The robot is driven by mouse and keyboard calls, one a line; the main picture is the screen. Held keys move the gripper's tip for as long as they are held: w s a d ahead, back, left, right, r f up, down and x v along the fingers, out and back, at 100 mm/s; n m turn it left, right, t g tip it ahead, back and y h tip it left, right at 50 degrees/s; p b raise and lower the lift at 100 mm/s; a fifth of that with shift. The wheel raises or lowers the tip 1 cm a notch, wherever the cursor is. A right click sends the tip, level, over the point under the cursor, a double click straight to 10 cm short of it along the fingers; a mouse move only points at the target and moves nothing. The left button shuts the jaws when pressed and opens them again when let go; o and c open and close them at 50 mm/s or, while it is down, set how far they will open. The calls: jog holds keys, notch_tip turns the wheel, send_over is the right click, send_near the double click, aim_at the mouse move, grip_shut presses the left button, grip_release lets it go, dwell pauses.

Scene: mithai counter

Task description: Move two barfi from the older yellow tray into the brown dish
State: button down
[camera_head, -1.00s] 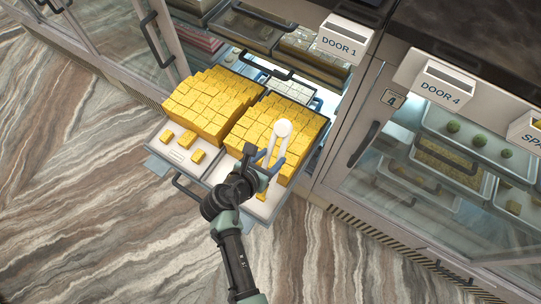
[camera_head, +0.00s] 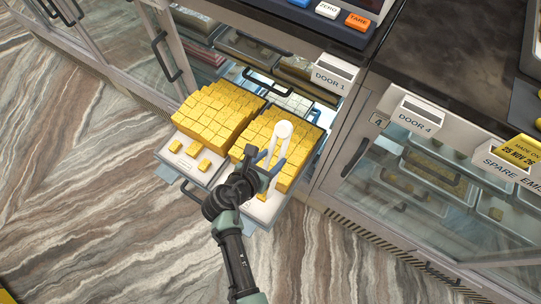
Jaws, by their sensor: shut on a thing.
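Two trays heaped with yellow barfi stand side by side on the pulled-out drawer. The left heap (camera_head: 213,115) has a few loose pieces (camera_head: 190,149) and a small label in front. The right heap (camera_head: 257,133) is partly hidden by my arm. My gripper (camera_head: 268,168) is over the front of the right heap, shut on white tongs (camera_head: 284,130) with a round end. A single barfi piece (camera_head: 261,197) shows just below the tongs; I cannot tell whether they touch it. Which tray is older is not readable. I cannot make out a brown dish.
The drawer has a dark front handle (camera_head: 192,196). Glass doors labelled DOOR 1 (camera_head: 333,78) and DOOR 4 (camera_head: 419,113) flank it. A yellow "MADE ON" card (camera_head: 520,148) is at the right. The dark counter top (camera_head: 445,60) and marbled floor (camera_head: 90,170) are largely clear.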

jog(key=s+a+f+n+t+y, duration=0.1)
jog(key=s+a+n+t+y, duration=0.1)
jog(key=s+n+y, duration=0.4)
jog(key=shift+s+a+f+n, duration=0.3)
jog(key=shift+s+n, duration=0.3)
jog(key=shift+s, duration=1.85)
jog(key=shift+d, duration=0.15)
